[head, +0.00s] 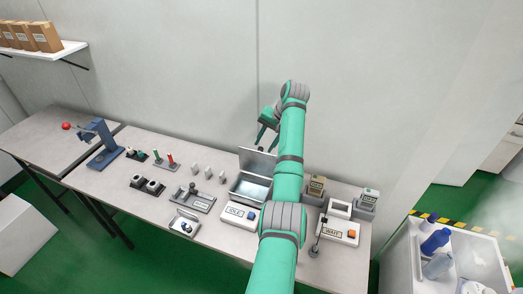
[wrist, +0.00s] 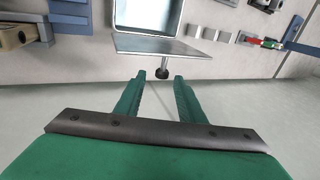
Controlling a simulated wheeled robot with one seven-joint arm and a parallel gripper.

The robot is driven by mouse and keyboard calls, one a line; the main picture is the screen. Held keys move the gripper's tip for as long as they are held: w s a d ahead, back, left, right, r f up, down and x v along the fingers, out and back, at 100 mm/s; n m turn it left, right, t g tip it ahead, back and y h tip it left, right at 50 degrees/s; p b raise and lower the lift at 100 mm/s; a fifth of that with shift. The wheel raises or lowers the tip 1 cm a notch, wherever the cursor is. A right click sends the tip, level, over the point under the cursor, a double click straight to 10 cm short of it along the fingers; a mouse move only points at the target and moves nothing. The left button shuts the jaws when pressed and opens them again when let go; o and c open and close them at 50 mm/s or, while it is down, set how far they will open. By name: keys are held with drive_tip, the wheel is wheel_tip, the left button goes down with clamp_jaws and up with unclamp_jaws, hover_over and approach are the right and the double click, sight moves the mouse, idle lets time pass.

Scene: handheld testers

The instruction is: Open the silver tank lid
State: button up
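The silver tank (head: 236,192) stands on the workbench, with its inside showing. Its lid (head: 258,160) is raised at the back edge of the tank, roughly upright. My arm hides the right part of the tank. In the wrist view the tank (wrist: 119,14) is at the top, with the lid (wrist: 165,47) below its opening. A dark round knob (wrist: 162,72) sticks out from the lid. My gripper (head: 266,146) is above and behind the lid. In the wrist view my gripper (wrist: 159,78) is open and empty, its fingertips just short of the knob and apart from it.
A box marked IDLE (head: 239,214) stands in front of the tank, and one marked WAIT (head: 334,232) to the right. Small testers and a blue press (head: 104,143) stand to the left. The wall (head: 200,70) is close behind the bench.

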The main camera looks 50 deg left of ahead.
drive_tip(key=shift+v, duration=1.1)
